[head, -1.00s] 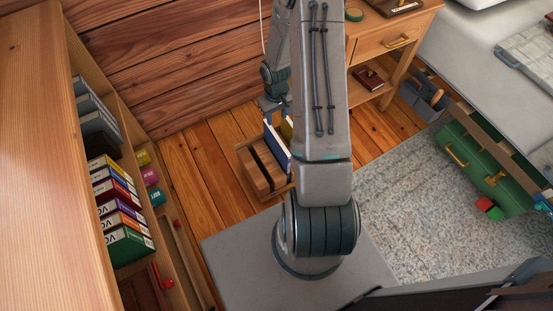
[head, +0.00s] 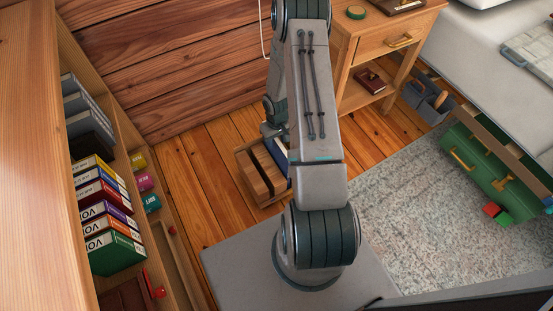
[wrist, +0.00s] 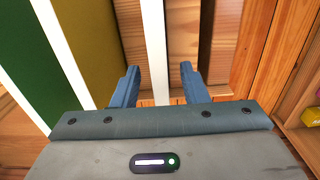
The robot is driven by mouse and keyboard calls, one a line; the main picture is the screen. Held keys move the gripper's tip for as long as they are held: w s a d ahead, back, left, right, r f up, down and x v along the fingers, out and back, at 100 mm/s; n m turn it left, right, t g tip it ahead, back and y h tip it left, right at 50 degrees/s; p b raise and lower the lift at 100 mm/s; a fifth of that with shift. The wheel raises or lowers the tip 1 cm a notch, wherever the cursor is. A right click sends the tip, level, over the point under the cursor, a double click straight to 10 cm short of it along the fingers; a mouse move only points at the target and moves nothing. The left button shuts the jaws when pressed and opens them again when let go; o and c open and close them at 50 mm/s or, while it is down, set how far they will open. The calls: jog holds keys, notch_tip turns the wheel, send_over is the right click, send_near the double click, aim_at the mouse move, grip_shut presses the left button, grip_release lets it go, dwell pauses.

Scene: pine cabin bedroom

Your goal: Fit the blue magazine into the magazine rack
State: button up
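The wooden magazine rack (head: 252,181) stands on the floor, with dark slots on its left. A thin panel with a white face and a blue edge (head: 290,176) stands upright at its right side, partly hidden by my arm; it appears to be the blue magazine. My gripper (head: 274,131) is above it, mostly hidden in the head view. In the wrist view, my gripper (wrist: 158,88) is open, its fingers on either side of a white upright edge (wrist: 155,45) with gaps showing. No blue cover shows there. The rack's wooden dividers (wrist: 222,45) are to the right.
Olive-yellow (wrist: 95,45) and green (wrist: 22,60) magazines stand left of the fingers in the wrist view. A bookshelf with several volumes (head: 110,215) is at left. A nightstand (head: 385,50) stands beyond my arm. A green case (head: 490,170) lies by the bed.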

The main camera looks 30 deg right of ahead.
aim_at(277, 158)
notch_tip(277, 158, down, 3)
jog(key=shift+f+b, duration=0.1)
jog(key=shift+b, duration=0.35)
grip_shut()
